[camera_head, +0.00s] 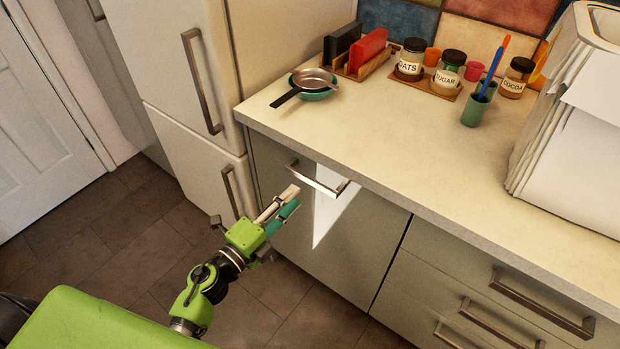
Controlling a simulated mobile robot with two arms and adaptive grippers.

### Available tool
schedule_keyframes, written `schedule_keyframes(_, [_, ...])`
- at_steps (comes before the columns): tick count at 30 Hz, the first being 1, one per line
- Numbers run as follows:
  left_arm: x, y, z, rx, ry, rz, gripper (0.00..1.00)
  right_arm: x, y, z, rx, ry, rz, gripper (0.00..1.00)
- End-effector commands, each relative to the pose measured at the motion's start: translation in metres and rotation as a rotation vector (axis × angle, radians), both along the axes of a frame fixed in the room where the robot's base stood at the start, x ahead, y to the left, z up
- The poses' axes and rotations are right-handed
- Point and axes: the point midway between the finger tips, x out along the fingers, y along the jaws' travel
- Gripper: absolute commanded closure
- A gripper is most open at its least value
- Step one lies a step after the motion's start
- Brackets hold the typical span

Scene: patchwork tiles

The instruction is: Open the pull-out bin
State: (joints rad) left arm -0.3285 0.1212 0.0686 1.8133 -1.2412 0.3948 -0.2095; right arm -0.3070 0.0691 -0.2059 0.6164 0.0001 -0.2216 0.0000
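The pull-out bin's front appears to be the grey-green cabinet panel (340,244) under the counter, left of the drawers. It sits flush and closed. A metal bar handle (318,181) runs across its top, with a bright patch of light below it. My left gripper (296,197) reaches in from the lower left. One finger is pale and the other teal, with a small gap between them and nothing held. My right gripper is not in view.
A white fridge (175,60) with vertical handles stands left of the cabinet. Drawers (480,290) with bar handles are at the right. The counter (400,135) holds a pan (313,79), jars, a cup and a white stack. The tiled floor (90,235) at the left is clear.

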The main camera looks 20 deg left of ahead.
Motion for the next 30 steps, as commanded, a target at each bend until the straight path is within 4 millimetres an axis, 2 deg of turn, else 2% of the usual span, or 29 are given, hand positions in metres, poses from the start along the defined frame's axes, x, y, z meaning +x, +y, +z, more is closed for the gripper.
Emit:
schedule_keyframes(3, [0.027,-0.009,0.003,-0.002,-0.002,0.001,0.71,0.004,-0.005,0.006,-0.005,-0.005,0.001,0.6])
schedule_keyframes(10, [0.063,-0.022,0.001,-0.003,0.0,0.003,0.71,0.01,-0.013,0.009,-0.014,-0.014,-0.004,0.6])
schedule_keyframes(15, [0.075,-0.027,-0.001,-0.002,0.002,0.002,0.71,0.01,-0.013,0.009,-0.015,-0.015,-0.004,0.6])
schedule_keyframes(24, [0.077,-0.028,-0.001,-0.002,0.002,0.001,0.71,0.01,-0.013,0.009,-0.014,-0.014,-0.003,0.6])
schedule_keyframes(25, [0.077,-0.028,-0.001,-0.002,0.002,0.001,0.73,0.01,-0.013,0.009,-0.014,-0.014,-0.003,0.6])
schedule_keyframes(28, [0.077,-0.028,-0.001,-0.002,0.002,0.001,0.99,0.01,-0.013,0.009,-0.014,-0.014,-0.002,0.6])
schedule_keyframes(30, [0.077,-0.028,-0.001,-0.002,0.002,0.002,1.0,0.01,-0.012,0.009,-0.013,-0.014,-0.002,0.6])
